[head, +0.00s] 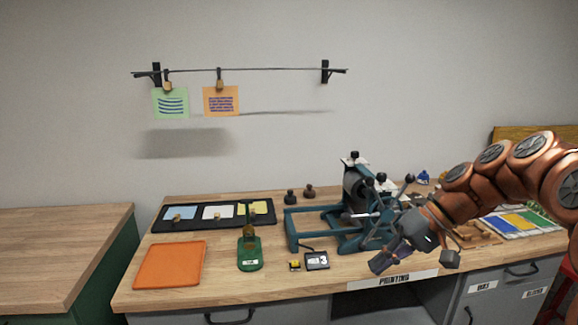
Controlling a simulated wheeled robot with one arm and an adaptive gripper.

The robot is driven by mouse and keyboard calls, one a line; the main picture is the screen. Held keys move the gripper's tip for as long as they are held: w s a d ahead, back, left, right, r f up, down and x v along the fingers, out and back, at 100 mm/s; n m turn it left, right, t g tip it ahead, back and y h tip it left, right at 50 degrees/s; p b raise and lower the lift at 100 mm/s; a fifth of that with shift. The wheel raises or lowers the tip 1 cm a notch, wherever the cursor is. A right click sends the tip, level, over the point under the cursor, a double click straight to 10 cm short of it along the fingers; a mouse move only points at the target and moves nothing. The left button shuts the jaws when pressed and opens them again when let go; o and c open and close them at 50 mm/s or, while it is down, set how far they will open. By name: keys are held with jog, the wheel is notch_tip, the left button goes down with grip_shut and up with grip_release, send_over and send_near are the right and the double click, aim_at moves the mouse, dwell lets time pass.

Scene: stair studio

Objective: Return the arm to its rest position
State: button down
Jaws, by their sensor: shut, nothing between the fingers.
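My gripper (388,259) is in the head view at the right of centre, on the end of my copper-coloured arm, which reaches in from the right edge. It is over the front of the wooden bench (205,215), just in front of the blue printing press (340,215) and above the "PRINTING" label. The gripper is shut and nothing shows in it. My arm and gripper hide part of the press's right side and some of the bench behind. Whether the gripper touches the press or bench, I cannot tell.
An orange mat (170,265), a green tool (250,255) and a black tray with coloured cards (262,212) lie left of the press. A small counter device (317,260) is near the front edge. Colour trays (515,222) lie right. Two cards hang from a wall rail (250,70).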

jog(key=s+a+f+g+h+p, duration=0.1)
jog(key=s+a+f+h, duration=0.15)
jog(key=s, duration=0.55)
jog(key=s+a+f+g+h+p, duration=0.1)
jog(key=s+a+h, duration=0.15)
jog(key=s, duration=0.45)
jog(key=s+d+f+h+p, duration=0.1)
jog(key=s+d+f, duration=0.1)
jog(key=s, duration=0.5)
jog(key=s+d+f+h+p, duration=0.1)
jog(key=s+d+f+h, duration=0.1)
jog(key=s, duration=0.5)
jog(key=shift+s+d+f+m+h, duration=0.3)
jog(key=shift+d+f, duration=0.2)
jog(key=shift+f, duration=0.1)
